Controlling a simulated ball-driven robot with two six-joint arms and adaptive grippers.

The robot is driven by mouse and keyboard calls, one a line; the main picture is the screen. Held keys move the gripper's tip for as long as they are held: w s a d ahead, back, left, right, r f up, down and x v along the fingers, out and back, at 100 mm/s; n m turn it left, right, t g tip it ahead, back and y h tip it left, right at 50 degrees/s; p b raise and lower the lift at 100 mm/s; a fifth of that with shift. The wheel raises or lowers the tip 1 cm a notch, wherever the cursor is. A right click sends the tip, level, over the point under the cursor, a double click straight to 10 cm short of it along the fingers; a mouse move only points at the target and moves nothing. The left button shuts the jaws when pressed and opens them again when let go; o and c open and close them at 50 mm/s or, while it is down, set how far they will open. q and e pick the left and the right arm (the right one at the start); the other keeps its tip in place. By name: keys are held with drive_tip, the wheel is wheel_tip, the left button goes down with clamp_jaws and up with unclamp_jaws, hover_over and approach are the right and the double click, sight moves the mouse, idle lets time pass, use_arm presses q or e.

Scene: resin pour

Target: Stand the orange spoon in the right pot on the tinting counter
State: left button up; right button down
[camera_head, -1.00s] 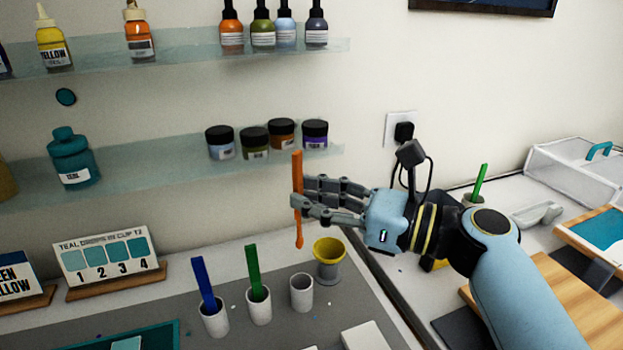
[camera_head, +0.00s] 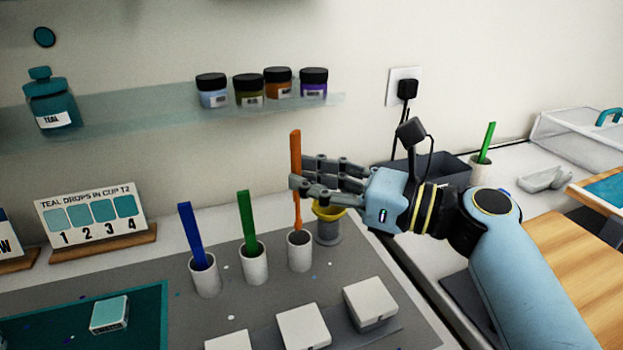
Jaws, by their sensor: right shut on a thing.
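My right gripper (camera_head: 310,186) is shut on the orange spoon (camera_head: 296,150), which it holds upright. The spoon's lower end is at the mouth of the right pot (camera_head: 300,255), a small white cup; I cannot tell whether the tip is just above the rim or slightly inside. The middle pot (camera_head: 254,268) holds a green spoon (camera_head: 247,222), and the left pot (camera_head: 206,280) holds a blue spoon (camera_head: 191,234). All three pots stand in a row on the grey mat (camera_head: 285,292) of the counter. My left gripper is not in view.
A yellow-rimmed grey cup (camera_head: 328,228) stands close behind the right pot. White blocks (camera_head: 370,302) lie in front. A glass shelf with jars (camera_head: 248,90) is on the wall behind. A pot with another green spoon (camera_head: 486,142) stands at the right, past a dark bin.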

sight(298, 145)
drive_tip(key=shift+f+b, duration=1.35)
drive_tip(key=shift+f, duration=1.2)
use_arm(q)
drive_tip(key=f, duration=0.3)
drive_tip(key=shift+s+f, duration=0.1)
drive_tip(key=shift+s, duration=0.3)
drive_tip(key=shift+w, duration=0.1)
use_arm(e)
drive_tip(key=c, duration=1.2)
unclamp_jaws()
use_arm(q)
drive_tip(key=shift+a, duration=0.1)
use_arm(e)
drive_tip(key=shift+r, duration=0.1)
wheel_tip(298, 145, up, 10)
drive_tip(key=shift+f, duration=0.1)
